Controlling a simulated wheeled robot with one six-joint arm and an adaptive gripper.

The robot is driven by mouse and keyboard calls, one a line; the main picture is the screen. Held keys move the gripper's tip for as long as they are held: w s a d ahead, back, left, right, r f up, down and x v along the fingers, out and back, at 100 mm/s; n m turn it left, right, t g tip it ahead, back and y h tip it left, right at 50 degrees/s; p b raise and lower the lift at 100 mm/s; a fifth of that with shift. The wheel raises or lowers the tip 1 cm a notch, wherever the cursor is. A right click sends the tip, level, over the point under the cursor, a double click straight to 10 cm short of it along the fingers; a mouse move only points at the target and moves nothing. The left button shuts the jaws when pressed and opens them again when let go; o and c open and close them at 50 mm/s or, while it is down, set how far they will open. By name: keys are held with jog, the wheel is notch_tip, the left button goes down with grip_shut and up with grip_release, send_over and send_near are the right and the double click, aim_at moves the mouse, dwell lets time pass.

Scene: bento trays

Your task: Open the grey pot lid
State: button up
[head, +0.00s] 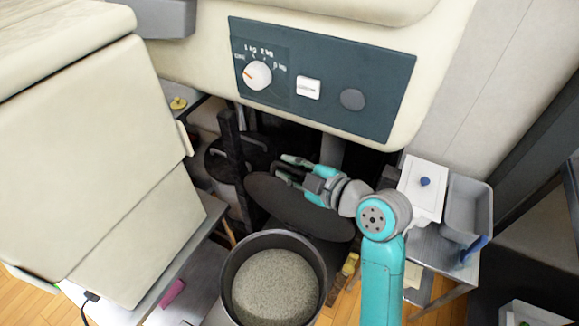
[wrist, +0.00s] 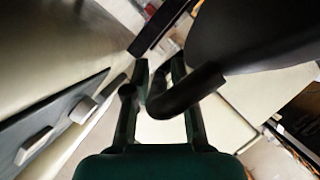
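The grey pot (head: 232,262) stands at the bottom centre of the head view, uncovered, with pale grainy contents showing inside. Its dark round lid (head: 290,205) is off the pot, tilted, behind and slightly above the rim in the picture. My gripper (head: 287,170) is at the lid's upper side, shut on the lid's handle. In the wrist view the black curved handle (wrist: 190,92) passes between the two fingers (wrist: 160,90). The dark underside or face of the lid (wrist: 250,35) fills the upper right there.
A cream machine with a dark control panel (head: 320,75) hangs over the workspace. A large cream cabinet (head: 90,150) stands left. Another dark pot (head: 222,165) sits behind a dark post (head: 236,160). A white box (head: 422,190) and a grey bin (head: 468,205) are at right.

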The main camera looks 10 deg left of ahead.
jog(key=shift+w+a, duration=0.1)
grip_shut()
jog(key=shift+n+t, duration=0.3)
jog(key=shift+n, duration=0.3)
jog(key=s, duration=0.1)
jog(key=s+a+f, duration=0.1)
jog(key=s, duration=0.3)
jog(key=shift+s+a+f, duration=0.1)
jog(key=shift+a+f, duration=0.05)
jog(key=shift+a, duration=0.25)
